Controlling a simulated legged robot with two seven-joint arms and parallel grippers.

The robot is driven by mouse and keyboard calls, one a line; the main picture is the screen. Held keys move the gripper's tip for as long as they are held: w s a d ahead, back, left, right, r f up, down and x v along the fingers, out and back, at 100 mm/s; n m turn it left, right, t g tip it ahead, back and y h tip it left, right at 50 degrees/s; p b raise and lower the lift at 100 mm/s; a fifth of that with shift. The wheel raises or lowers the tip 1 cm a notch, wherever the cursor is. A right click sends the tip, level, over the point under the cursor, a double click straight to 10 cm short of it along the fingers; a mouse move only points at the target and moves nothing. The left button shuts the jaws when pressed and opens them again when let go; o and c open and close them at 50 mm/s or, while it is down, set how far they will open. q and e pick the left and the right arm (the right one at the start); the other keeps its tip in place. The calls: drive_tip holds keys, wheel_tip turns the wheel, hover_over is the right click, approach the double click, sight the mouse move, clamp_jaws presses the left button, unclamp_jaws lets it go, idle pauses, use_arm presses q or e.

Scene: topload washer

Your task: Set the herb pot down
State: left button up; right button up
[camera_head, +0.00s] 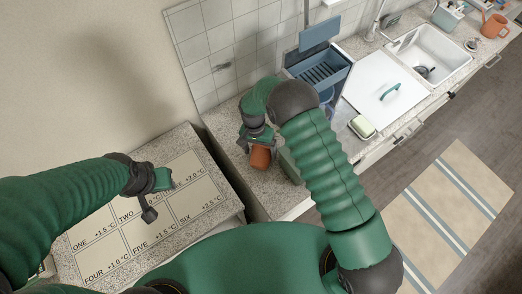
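A small terracotta-coloured pot (261,158), which I take for the herb pot, is at the left end of the speckled counter by the tiled wall. My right gripper (259,142) comes down over it from above, with dark finger parts at both sides of its upper part. It appears shut on the pot. Any plant is hidden by the gripper, and I cannot tell whether the pot's base touches the counter. My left gripper (161,196) is above the labelled board (183,166), away from the pot, with nothing visible in it; its finger opening is unclear.
A green box-like thing (289,163) stands right of the pot, partly behind my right arm. Further right are a blue rack (321,72), a yellow-green block (362,127), a white panel (385,88) and a sink (432,52). Bare counter (283,198) lies in front of the pot.

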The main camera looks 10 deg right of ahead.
drive_tip(key=shift+s+a+f, duration=0.15)
drive_tip(key=shift+s+f, duration=0.35)
drive_tip(key=shift+f, duration=0.25)
drive_tip(key=shift+w+d+f, duration=0.1)
drive_tip(key=shift+w+d, duration=0.1)
drive_tip(key=shift+d, duration=0.15)
drive_tip(key=c, duration=0.7)
drive_tip(key=shift+a, duration=0.2)
drive_tip(key=c, duration=1)
